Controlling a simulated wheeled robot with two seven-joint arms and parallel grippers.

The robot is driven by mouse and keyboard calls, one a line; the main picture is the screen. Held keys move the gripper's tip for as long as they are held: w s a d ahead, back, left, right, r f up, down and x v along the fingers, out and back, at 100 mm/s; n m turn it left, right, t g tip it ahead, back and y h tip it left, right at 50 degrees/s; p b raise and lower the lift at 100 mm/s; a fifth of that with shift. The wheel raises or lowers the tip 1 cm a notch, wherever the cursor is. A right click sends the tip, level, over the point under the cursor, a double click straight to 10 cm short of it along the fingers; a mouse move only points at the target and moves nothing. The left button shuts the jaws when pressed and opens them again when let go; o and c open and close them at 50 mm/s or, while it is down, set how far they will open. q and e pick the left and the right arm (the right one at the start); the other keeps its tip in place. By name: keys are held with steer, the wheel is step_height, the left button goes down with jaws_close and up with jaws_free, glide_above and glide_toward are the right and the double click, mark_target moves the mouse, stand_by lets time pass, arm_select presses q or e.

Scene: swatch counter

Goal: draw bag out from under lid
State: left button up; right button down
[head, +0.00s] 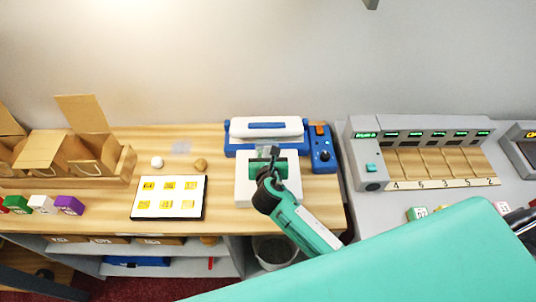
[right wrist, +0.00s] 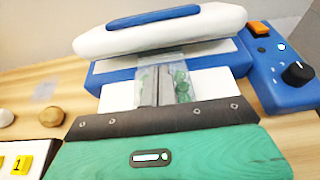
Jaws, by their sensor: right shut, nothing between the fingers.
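The sealer has a blue base (head: 235,149) and a long white lid (head: 266,128). In the right wrist view the white lid (right wrist: 160,36) carries a blue handle bar and stands a little above the blue base (right wrist: 215,58). A clear bag with green pieces in it (right wrist: 181,84) lies on the white plate in front, its far end reaching under the lid. My right gripper (head: 264,153) is over the front of the sealer. Its grey fingers (right wrist: 157,86) are shut over or beside the bag, with nothing held between them. My left gripper is not in view.
A blue control box (head: 322,157) with an orange switch and black knob stands right of the sealer. A white board with yellow labels (head: 153,207) lies left. Brown bags (head: 60,150) stand in a wooden tray far left. A grey sorter (head: 366,150) is at right.

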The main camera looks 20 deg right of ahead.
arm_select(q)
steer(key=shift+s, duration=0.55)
arm_select(e)
steer(key=shift+s+f, duration=0.15)
steer(key=shift+f, duration=0.25)
